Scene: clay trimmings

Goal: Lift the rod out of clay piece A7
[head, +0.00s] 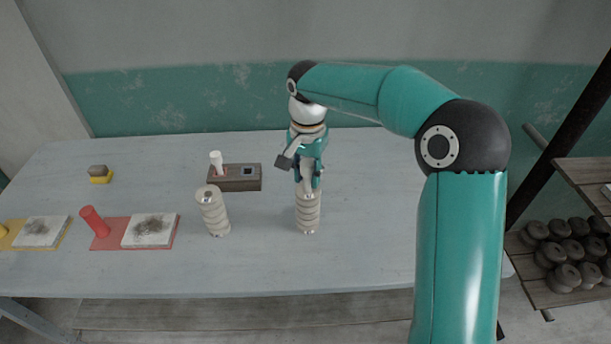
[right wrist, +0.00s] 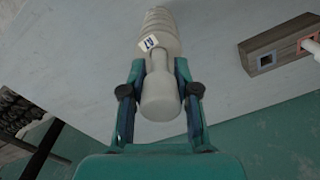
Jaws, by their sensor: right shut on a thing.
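My right gripper (head: 308,182) is shut on a pale rod (right wrist: 161,98), its two fingers on either side of the rod's narrower part. The rod stands in line with a pale ribbed clay piece (head: 308,213), upright on the table. A second ribbed clay piece (head: 213,212) stands to the left, leaning in the picture, with a dark spot on top. My left gripper is not in view.
Behind the clay pieces lies a brown block (head: 240,178) with a dark square and a white peg (head: 216,161). Left are a red cylinder (head: 94,221), white slabs (head: 134,241) with dark smudges and a yellow item (head: 101,179). A shelf (head: 541,284) with dark rounds stands right.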

